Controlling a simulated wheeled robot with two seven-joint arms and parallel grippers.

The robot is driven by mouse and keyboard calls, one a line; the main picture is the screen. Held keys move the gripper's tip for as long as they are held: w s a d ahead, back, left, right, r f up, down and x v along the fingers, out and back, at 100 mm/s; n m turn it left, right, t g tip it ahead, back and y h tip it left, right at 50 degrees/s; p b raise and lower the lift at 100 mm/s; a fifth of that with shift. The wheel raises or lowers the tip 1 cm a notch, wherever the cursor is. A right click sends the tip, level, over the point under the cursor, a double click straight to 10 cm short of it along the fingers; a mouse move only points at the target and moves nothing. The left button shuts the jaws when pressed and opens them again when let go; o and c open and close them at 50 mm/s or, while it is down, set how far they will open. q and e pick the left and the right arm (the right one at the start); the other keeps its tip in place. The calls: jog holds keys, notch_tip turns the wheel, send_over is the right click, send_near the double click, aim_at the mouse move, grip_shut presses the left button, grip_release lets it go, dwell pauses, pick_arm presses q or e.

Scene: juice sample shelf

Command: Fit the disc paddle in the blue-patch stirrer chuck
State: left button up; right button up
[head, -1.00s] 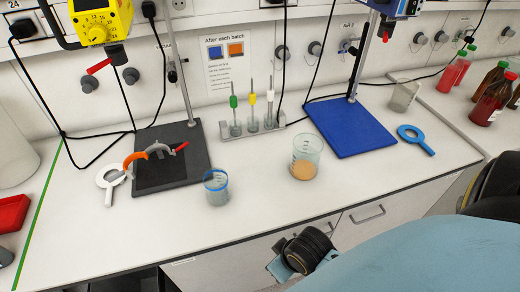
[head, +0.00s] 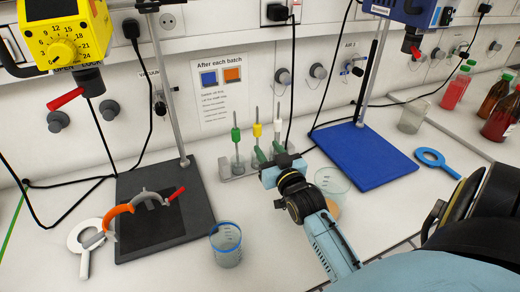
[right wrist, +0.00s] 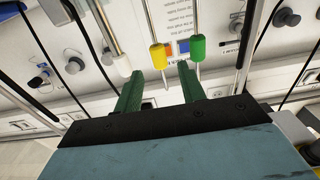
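Paddles with green (head: 235,135), yellow (head: 257,130) and white (head: 277,127) collars stand upright in a rack (head: 232,170) at the wall. Their lower ends are unclear or hidden, so I cannot tell which is the disc paddle. My right gripper (head: 270,151) is open at the rack, its green fingers near the yellow and white paddles. In the right wrist view, the yellow collar (right wrist: 158,56) shows beyond the gap between the fingertips (right wrist: 160,72), not gripped. A yellow stirrer (head: 62,40) and a blue stirrer (head: 408,12) have red levers. I see no blue patch on either chuck. My left gripper is out of view.
A beaker with orange liquid (head: 330,180) stands behind my right forearm. A blue-rimmed beaker (head: 226,245) is in front.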

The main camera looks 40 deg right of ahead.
aim_at(259, 132)
jog(key=x, duration=0.1)
jog(key=b+x, duration=0.1)
jog(key=x, duration=0.1)
jog(key=shift+s+d+r, duration=0.15)
jog(key=shift+r, duration=0.1)
jog(key=b+x, duration=0.1)
jog(key=x, duration=0.3)
jog(key=shift+w+d+r+b, duration=0.1)
jog(key=shift+w+r+b, duration=0.05)
jog(key=shift+w+b, duration=0.15)
jog(key=shift+x, duration=0.85)
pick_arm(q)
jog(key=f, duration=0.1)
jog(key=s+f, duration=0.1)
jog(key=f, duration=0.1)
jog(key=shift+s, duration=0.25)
pick_arm(e)
jog(key=shift+c, duration=0.4)
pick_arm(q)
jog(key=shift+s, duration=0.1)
pick_arm(e)
grip_shut()
jog(key=shift+r, duration=0.1)
